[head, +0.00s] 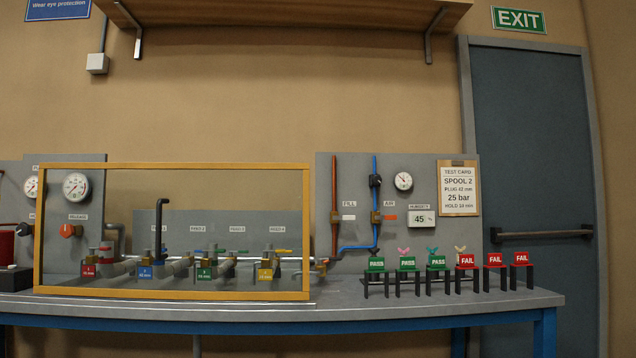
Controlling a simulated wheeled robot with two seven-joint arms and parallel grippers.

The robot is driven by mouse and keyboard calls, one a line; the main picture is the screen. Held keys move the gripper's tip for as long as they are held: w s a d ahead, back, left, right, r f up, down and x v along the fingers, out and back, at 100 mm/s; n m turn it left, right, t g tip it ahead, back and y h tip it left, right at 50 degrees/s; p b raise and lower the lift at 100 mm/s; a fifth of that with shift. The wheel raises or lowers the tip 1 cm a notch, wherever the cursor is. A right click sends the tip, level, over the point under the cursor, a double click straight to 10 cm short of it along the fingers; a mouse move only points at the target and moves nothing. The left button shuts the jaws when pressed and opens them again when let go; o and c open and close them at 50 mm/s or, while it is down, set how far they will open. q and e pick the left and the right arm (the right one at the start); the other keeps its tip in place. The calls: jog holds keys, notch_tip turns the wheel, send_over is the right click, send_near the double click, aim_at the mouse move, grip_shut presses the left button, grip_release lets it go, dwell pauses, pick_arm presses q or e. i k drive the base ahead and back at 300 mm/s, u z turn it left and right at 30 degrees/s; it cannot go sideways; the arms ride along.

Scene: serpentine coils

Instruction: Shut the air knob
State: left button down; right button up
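On the grey panel in the head view, a blue air pipe (374,166) runs down beside the AIR label (389,205). A black round knob (375,181) sits on this pipe near its upper part. I cannot tell from here how far the knob is turned. Neither my left nor my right gripper is in view.
Left of the air pipe is a copper FILL pipe (334,180) with a white bar (348,218). A yellow frame (172,166) stands before several coloured valves. PASS and FAIL blocks (467,261) stand on small black stands along the bench (420,303). A gauge (403,181) is right of the knob.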

aim_at(376, 180)
jog(key=u, duration=0.45)
jog(key=i, duration=1)
jog(key=z, duration=0.05)
